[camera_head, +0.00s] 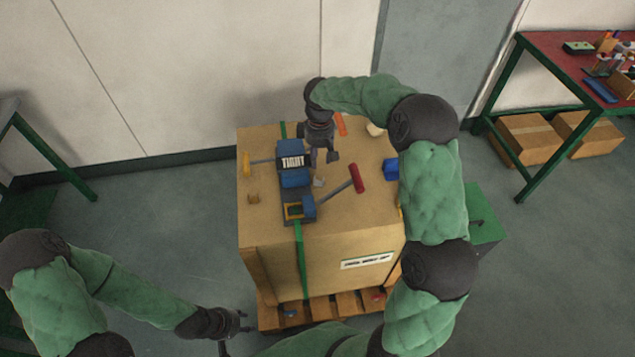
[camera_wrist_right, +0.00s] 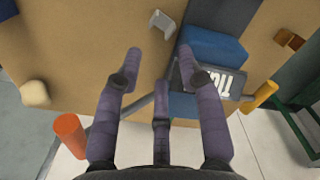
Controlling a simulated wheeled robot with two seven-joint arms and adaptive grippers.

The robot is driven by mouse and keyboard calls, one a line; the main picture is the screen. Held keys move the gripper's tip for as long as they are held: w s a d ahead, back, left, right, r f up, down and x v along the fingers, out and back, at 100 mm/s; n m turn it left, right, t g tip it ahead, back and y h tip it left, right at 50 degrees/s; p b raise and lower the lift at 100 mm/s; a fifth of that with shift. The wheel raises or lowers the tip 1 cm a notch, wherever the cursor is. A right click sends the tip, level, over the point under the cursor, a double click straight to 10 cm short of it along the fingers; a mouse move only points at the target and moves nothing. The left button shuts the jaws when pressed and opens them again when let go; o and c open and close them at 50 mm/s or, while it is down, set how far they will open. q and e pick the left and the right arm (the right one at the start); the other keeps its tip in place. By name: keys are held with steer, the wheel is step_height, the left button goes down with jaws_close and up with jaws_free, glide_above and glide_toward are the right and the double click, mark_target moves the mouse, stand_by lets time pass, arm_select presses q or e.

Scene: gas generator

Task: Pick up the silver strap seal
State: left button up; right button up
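The silver strap seal (camera_head: 319,182) is a small bent grey piece lying on top of the large cardboard box (camera_head: 262,207), right of the blue tool marked TIGHT (camera_head: 290,181). It also shows near the top middle of the right wrist view (camera_wrist_right: 162,22), just beyond the fingertips. My right gripper (camera_head: 326,158) is open and empty above the box, close to the seal and beside the tool. In the right wrist view its fingers (camera_wrist_right: 158,56) are spread, with nothing between them. My left gripper (camera_head: 235,331) is open and empty, low at the left, away from the box.
A green strap (camera_head: 301,262) runs down the box front. A red-handled lever (camera_head: 357,178) lies right of the seal. A wooden pallet (camera_head: 325,308) is underneath.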

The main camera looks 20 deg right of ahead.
steer(key=b, duration=0.2)
glide_above(319, 178)
step_height(319, 178, down, 5)
steer(key=shift+f, duration=0.15)
steer(key=shift+a+f+b, duration=0.1)
steer(key=shift+f+b, duration=1.05)
steer(key=shift+f, duration=1.4)
steer(key=c, duration=0.7)
jaws_close()
